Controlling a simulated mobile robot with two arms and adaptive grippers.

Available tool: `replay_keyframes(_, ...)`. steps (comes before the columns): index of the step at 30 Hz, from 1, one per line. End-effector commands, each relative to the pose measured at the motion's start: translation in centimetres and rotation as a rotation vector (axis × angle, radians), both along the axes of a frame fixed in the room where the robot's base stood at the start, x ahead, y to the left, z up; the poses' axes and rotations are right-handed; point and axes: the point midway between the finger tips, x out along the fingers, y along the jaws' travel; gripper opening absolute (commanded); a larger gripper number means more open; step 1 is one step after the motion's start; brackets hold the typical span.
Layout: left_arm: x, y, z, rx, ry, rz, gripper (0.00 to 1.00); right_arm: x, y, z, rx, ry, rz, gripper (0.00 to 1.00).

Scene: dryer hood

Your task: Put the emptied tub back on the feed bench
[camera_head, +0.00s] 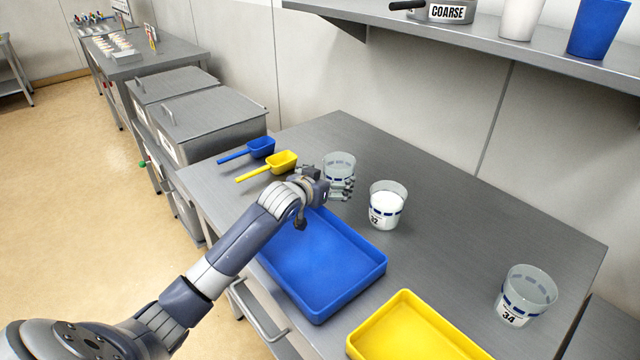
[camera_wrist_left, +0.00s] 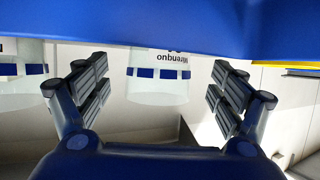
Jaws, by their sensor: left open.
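A clear tub (camera_head: 340,165) with a blue dashed band stands on the grey bench (camera_head: 480,215) just beyond my left gripper (camera_head: 342,189). It looks empty. In the left wrist view, which appears upside down, this tub (camera_wrist_left: 157,85) shows between the spread fingers of my left gripper (camera_wrist_left: 158,88). The gripper is open; I cannot tell whether the fingers touch the tub. A second tub (camera_head: 387,208), marked 32, holds white material and stands to the right. A third tub (camera_head: 525,295), marked 34, looks empty near the right end. My right gripper is out of view.
A blue tray (camera_head: 322,305) lies below my left forearm, with a yellow tray (camera_head: 415,335) beside it. A yellow scoop (camera_head: 281,162) and a blue scoop (camera_head: 260,148) lie to the left. A shelf (camera_head: 480,45) overhangs the back. Lidded bins (camera_head: 210,120) stand left.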

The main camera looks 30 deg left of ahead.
Motion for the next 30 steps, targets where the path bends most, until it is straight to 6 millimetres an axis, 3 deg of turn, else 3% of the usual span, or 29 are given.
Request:
replay_keyframes(6,-3.3,-0.2,1.3,0.001,0.001,0.0,0.88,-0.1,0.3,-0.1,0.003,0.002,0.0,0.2)
replay_keyframes(12,-5.0,-0.3,2.0,-0.002,0.001,0.0,0.88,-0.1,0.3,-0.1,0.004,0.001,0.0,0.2)
replay_keyframes(30,-5.3,-0.3,2.2,-0.002,0.001,0.001,0.88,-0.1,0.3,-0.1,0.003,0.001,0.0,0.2)
